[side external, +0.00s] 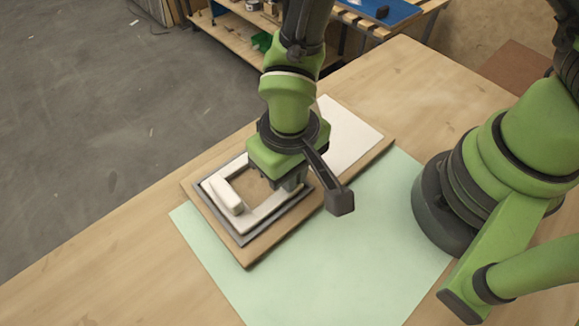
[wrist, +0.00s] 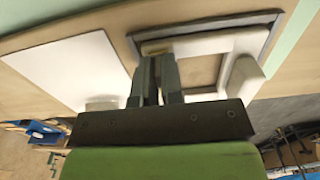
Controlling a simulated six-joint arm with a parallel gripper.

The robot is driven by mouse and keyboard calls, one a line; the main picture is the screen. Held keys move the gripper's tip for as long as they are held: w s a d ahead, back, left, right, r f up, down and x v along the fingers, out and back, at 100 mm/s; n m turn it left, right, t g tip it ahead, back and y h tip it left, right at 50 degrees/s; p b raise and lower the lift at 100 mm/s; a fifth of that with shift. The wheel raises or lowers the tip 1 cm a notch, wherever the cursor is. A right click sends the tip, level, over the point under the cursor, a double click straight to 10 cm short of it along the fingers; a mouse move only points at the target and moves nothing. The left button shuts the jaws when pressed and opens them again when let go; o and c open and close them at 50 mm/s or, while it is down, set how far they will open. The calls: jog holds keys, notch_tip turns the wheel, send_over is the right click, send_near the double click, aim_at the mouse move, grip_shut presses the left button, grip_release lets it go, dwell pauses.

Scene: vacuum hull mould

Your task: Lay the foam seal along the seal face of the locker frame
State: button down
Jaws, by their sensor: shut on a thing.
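The locker frame (side external: 247,238) is a dark grey rectangle around an open middle, flat on a brown board; it also shows in the wrist view (wrist: 270,20). A white band, seemingly the foam seal (side external: 264,214), lies along the frame's near side, inside the grey edge. In the wrist view the white band (wrist: 205,43) runs right from my fingertips. A thicker, raised white piece (side external: 228,195) is at the frame's left; I cannot tell whether it joins the band. My gripper (side external: 290,186) is shut at the frame's right part, its fingertips (wrist: 160,58) together. The held part is mostly hidden.
A flat white panel (side external: 345,137) lies on the brown board (side external: 209,210) beyond my gripper. A pale green mat (side external: 300,275) lies under the board's near side. A small white piece (wrist: 101,103) is at the panel's edge. The near mat is clear.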

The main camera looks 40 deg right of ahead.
jog(key=c, duration=1.2)
grip_release()
jog(key=shift+o, duration=0.2)
jog(key=shift+r, duration=0.1)
notch_tip(320, 180, up, 10)
jog(key=shift+f, duration=0.1)
jog(key=d+r+m+t+y, duration=0.2)
jog(key=d+r+t, duration=0.1)
jog(key=d+r, duration=0.75)
jog(key=s+d+r+m+t, duration=0.2)
jog(key=s+d+r+t, duration=0.2)
jog(key=s+d+r, duration=0.2)
jog(key=shift+s+r, duration=0.4)
jog(key=shift+r, duration=0.2)
